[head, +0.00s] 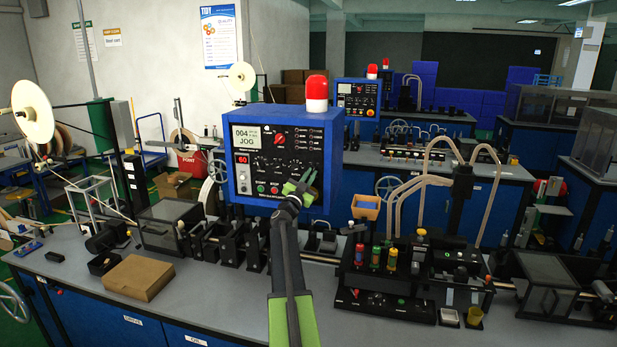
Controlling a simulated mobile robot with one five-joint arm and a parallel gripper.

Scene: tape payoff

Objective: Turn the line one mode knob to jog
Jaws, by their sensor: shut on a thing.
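The blue control box (335,165) stands on the bench, with a dark front panel facing me. Its small screen (245,138) reads 004 and JOG. A red rotary knob (280,139) sits on the upper middle of the panel, clear of my gripper. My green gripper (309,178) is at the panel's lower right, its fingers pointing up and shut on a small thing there. The fingers hide that thing; it seems to be a panel knob, but I cannot read its label or which way it points.
A red beacon (317,93) tops the box. Below the box, the grey bench (215,290) carries a brown carton (139,277) at left and a black station with coloured knobs (390,260) at right. A second blue control box (357,98) stands farther back.

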